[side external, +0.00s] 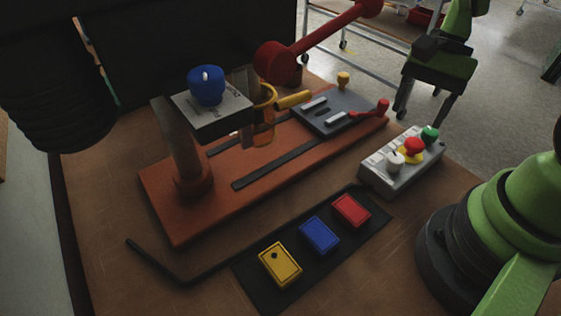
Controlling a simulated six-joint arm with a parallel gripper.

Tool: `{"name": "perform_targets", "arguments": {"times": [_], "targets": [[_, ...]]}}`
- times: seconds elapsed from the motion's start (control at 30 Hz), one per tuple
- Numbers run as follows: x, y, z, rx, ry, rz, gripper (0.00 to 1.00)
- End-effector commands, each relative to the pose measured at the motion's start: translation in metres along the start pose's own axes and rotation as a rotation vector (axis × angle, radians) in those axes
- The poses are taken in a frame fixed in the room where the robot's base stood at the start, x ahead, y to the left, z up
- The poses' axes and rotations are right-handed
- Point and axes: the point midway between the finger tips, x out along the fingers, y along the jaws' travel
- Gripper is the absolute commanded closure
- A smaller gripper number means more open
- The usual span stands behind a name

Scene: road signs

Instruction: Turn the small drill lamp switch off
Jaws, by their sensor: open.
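A grey control box (372,184) sits on the bench at right. It carries a white knob-like control (395,161), a red button (412,146) on a yellow base and a green button (430,133). Small pale parts line its top left edge. I cannot tell for certain which control is the lamp switch, or its position.
A black mat (257,286) holds yellow (280,264), blue (319,235) and red (351,210) blocks. A grey plate (335,110) with a red-handled clamp lies behind.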

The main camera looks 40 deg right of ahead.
Motion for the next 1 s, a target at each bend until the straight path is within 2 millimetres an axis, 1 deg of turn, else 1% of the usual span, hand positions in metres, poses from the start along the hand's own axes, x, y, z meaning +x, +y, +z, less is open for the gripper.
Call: {"name": "perform_targets", "arguments": {"times": [0.03, 0.07, 0.4, 0.73, 1.0], "targets": [[-0.012, -0.001, -0.001, 0.001, 0.007, -0.006, 0.39], [-0.017, -0.001, 0.002, -0.012, 0.015, -0.007, 0.39], [-0.056, -0.011, 0.043, -0.274, 0.180, -0.086, 0.39], [-0.086, -0.007, 0.084, -0.515, 0.330, -0.172, 0.39], [-0.105, 0.003, 0.116, -0.707, 0.448, -0.251, 0.39]]}}
